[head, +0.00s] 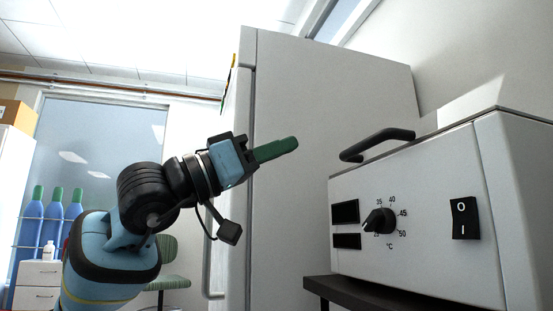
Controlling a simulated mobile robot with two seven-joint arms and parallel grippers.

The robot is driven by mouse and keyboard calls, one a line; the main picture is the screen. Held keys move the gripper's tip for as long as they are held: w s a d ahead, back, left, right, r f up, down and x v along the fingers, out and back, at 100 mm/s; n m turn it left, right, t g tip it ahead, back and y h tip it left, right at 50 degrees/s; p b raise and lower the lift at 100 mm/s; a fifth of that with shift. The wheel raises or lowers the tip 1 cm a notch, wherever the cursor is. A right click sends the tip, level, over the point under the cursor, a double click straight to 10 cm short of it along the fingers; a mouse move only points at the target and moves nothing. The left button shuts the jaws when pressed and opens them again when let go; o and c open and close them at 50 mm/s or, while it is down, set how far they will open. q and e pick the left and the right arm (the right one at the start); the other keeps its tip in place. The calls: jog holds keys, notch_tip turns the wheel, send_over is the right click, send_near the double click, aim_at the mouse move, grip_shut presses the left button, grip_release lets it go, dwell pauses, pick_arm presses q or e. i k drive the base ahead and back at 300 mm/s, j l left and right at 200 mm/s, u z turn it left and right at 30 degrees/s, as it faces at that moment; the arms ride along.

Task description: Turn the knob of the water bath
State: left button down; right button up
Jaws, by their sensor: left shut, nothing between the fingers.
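The water bath (350,190) is a pale grey box at the right, with a black handle on its lid. Its black knob (379,221) sits on the front panel inside a dial marked in °C, beside two dark display windows. A black rocker switch (465,218) is to the right of the knob. My left gripper (296,144) is shut and empty, its green fingers pointing right. In the picture it is above and left of the knob, apart from the water bath. My right gripper is not in view.
The water bath rests on a dark surface (375,298). A tall white cabinet (320,110) stands behind my left gripper. Blue gas cylinders (50,225) and a green chair (169,283) are at the left. The space between the gripper and the panel looks clear.

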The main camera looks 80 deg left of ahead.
aim_at(382, 220)
jog(key=k+l, duration=0.1)
jog(key=k, duration=0.9)
